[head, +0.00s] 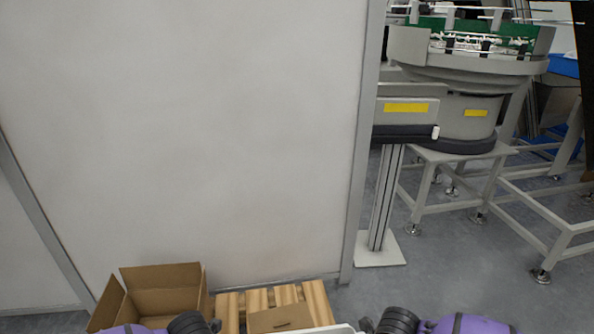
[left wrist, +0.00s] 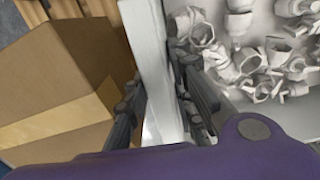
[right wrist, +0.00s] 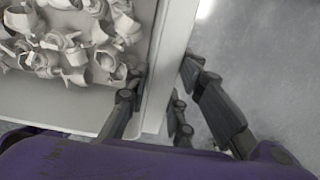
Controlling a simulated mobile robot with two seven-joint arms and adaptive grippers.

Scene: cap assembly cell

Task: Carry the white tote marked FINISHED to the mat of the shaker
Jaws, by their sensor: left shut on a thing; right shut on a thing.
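The white tote (left wrist: 151,70) holds many loose white parts (left wrist: 240,50). My left gripper (left wrist: 160,80) is shut on one side wall of it. My right gripper (right wrist: 162,82) is shut on another wall, which shows in the right wrist view (right wrist: 167,60) with the parts left of it. In the head view only a sliver of the tote's rim (head: 342,328) shows at the bottom edge, between my two grippers. The FINISHED marking is not visible. I cannot make out the shaker's mat in any view.
An open cardboard box (head: 165,290) and a wooden pallet (head: 228,306) with a closed carton (head: 281,318) stand at lower left, before a large pale panel (head: 190,130). A bowl feeder (head: 465,80) on a metal frame (head: 440,215) stands right. Grey floor (head: 430,285) is clear at lower right.

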